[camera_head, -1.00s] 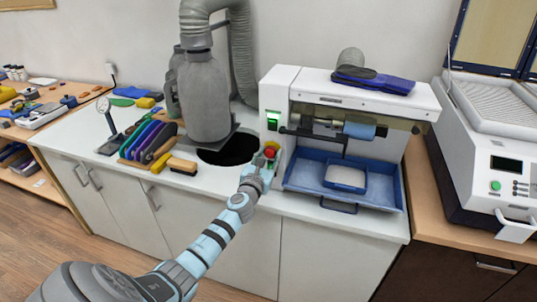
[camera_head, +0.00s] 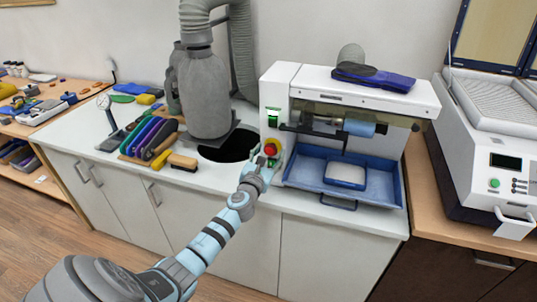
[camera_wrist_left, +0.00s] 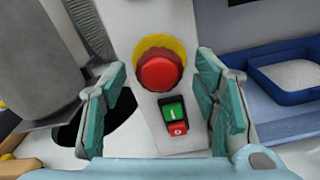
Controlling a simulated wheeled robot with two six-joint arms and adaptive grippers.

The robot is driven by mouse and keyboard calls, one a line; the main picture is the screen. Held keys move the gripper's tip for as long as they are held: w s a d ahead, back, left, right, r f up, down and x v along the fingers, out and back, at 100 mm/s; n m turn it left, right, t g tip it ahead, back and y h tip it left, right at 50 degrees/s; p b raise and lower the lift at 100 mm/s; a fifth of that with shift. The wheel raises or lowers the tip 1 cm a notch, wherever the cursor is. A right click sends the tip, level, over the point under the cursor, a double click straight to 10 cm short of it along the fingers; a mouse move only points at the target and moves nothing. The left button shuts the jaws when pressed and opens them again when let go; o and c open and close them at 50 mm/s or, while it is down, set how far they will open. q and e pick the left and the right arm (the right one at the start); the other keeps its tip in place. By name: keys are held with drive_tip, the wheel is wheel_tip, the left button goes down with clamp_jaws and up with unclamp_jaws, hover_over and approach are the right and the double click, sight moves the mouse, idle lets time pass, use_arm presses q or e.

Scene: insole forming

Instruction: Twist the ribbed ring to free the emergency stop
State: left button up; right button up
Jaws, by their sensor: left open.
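The emergency stop (camera_head: 271,148) is a red mushroom button on a yellow backing, low on the left front of the white grinding machine (camera_head: 277,95). My left gripper (camera_head: 262,158) is open in front of the button. In the left wrist view its two teal fingers (camera_wrist_left: 160,95) stand on either side of the button, apart from it. My right gripper is not in view.
A green and red switch (camera_wrist_left: 173,113) lies just below the button. A blue tray (camera_head: 300,180) sits under the grinding roller to the right. A grey dust collector (camera_head: 203,100) and a dark round hole (camera_head: 235,147) are to the left. Brushes and coloured tools lie further left.

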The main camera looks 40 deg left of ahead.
use_arm(q)
drive_tip(key=shift+s, duration=0.35)
drive_tip(key=p+v, duration=0.2)
drive_tip(key=v, duration=0.6)
drive_tip(key=shift+s+d, duration=0.15)
